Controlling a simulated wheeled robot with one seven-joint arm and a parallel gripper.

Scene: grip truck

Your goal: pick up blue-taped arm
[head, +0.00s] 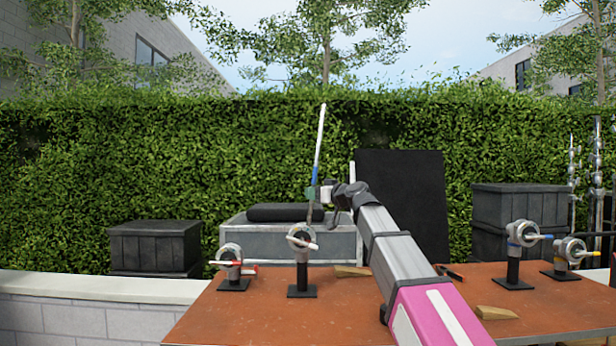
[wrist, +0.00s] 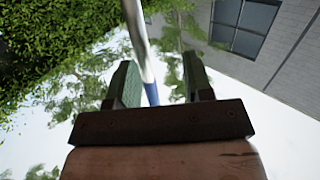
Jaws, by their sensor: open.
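The blue-taped arm (head: 319,140) is a thin pale rod with a blue band, standing nearly upright with a slight tilt in front of the hedge. Its lower end looks dark, and I cannot tell what it rests on. My gripper (head: 317,192) is at the rod just below the blue band. In the wrist view, my gripper (wrist: 160,70) is open, with one finger on each side. The blue-taped arm (wrist: 137,32) runs between the fingers, its blue part (wrist: 151,94) low near the palm. The part below is hidden behind the palm.
The orange-brown table (head: 250,318) holds several clamp heads on black stands, two left (head: 232,268) (head: 302,255) and others right (head: 515,250), plus wooden wedges (head: 495,312). Behind are a grey case (head: 285,240), a black panel (head: 415,200) and dark crates (head: 155,248).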

